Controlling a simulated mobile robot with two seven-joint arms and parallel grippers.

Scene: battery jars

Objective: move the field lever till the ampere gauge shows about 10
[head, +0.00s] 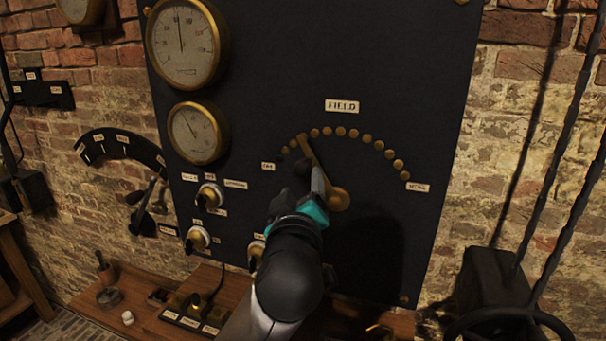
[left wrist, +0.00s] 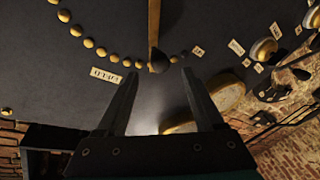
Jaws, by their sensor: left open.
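The field lever (head: 313,156) is a brass arm on a round pivot on the dark panel, under the FIELD label (head: 342,106). It points up and left, toward the left part of the arc of brass studs. My left gripper (head: 309,172) is in front of it, partly covering it. In the left wrist view the lever's dark knob (left wrist: 158,62) lies between the open fingertips (left wrist: 160,74), touching neither visibly. Two brass-rimmed gauges hang at upper left: the large one (head: 187,60) has its needle nearly upright, the smaller one (head: 207,145) tilted up-left. Their lettering is unreadable, so I cannot tell which is the ampere gauge.
Rotary knobs (head: 209,196) with small labels sit on the panel left of my arm. A second lever on a curved scale (head: 122,145) is on the brick wall at left. A wooden bench (head: 139,318) runs below. A dark apparatus (head: 490,281) stands at lower right.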

